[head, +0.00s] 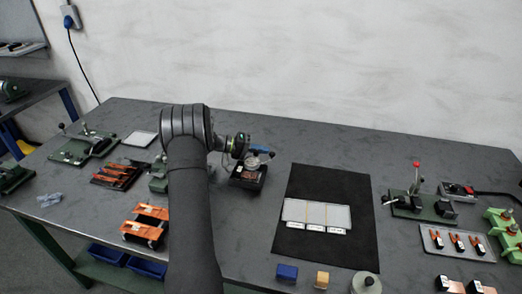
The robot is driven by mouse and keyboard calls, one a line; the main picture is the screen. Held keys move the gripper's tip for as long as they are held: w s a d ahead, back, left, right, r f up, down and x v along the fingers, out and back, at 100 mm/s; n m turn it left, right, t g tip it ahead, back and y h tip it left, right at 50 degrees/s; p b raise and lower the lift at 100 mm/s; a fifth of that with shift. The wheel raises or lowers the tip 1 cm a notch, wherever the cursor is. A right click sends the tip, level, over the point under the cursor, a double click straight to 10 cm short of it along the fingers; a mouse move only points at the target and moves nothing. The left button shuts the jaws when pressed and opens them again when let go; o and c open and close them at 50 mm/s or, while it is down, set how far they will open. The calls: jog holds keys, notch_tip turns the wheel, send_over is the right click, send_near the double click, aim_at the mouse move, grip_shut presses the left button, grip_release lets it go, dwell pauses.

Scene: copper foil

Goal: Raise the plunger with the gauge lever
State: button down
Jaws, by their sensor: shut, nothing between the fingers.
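The gauge (248,178) is a small unit on a black base, standing on the table left of the black mat. Its upper part is partly covered by my wrist, and its plunger and lever are too small to make out. My gripper (260,152) is just above the gauge, at the end of my dark arm, which reaches in from the front. The fingers look closed and empty. I cannot tell whether they touch the lever.
The black mat (360,215) with pale sheets lies to the right. A green fixture with a red-knobbed lever (416,178) stands further right. Orange-black holders (146,223) are left of my arm. A blue block (287,272) and a tan block (322,279) sit at the front.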

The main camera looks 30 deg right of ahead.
jog(key=shift+s+d+m+g+y, duration=0.1)
jog(key=shift+s+m+g+y, duration=0.1)
jog(key=shift+m+g+y, duration=0.35)
jog(key=shift+s+d, duration=0.1)
jog(key=shift+s, duration=0.05)
jog(key=shift+s+d, duration=0.1)
jog(key=shift+s, duration=0.2)
jog(key=shift+s+d+f+g, duration=0.1)
jog(key=shift+s+g, duration=0.05)
jog(key=shift+g, duration=0.2)
jog(key=shift+s+m+g+y, duration=0.3)
jog(key=shift+m+g+y, duration=0.5)
jog(key=shift+m, duration=0.1)
jog(key=shift+s+m+g+y, duration=0.3)
jog(key=shift+m+g+y, duration=0.45)
jog(key=shift+m, duration=0.2)
jog(key=shift+s+m+g+y, duration=0.3)
jog(key=shift+m+g+y, duration=0.5)
jog(key=shift+m, duration=0.1)
notch_tip(320, 180, up, 4)
jog(key=shift+r, duration=0.15)
jog(key=s+d+r, duration=0.3)
jog(key=s+r, duration=0.3)
jog(key=s, duration=0.5)
jog(key=shift+d+r, duration=0.25)
jog(key=shift+r, duration=0.15)
